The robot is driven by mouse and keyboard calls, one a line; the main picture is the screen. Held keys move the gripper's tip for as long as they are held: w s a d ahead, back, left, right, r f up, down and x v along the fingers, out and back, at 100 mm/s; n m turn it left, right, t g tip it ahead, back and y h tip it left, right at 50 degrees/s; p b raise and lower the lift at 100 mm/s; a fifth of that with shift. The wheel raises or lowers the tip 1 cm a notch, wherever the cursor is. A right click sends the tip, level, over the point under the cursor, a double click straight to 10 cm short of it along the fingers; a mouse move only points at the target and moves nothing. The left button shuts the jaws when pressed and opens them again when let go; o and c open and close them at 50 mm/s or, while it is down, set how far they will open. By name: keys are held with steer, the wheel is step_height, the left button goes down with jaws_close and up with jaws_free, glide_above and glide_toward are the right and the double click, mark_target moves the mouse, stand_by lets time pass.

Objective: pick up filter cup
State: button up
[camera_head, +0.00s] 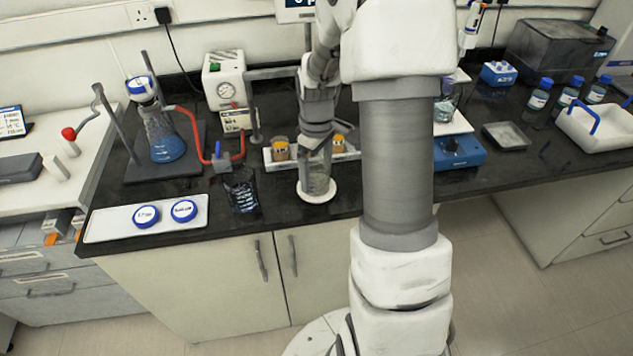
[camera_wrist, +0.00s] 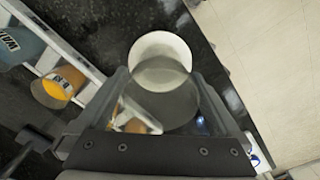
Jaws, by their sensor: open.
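The likely filter cup (camera_head: 318,181) is a clear, cylindrical vessel near the counter's front edge, standing on a round white base (camera_head: 316,196). In the wrist view, the translucent cup (camera_wrist: 165,92) lies between my fingers, with the white disc (camera_wrist: 160,47) beyond it. My gripper (camera_head: 316,160) points down over the cup and is open, its fingers on either side of it; I cannot tell whether they touch it. My arm hides part of the counter to the right of the cup.
A white tray (camera_head: 345,156) with amber-coloured containers (camera_head: 279,150) stands just behind. A dark, clear vessel (camera_head: 241,190) is close on the left. Farther left are a clamped blue flask (camera_head: 163,138) and a white tray (camera_head: 105,226) with two blue-rimmed lids.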

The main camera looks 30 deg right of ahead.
step_height(320, 180, down, 2)
steer(key=shift+f, duration=0.15)
steer(key=c, duration=1.2)
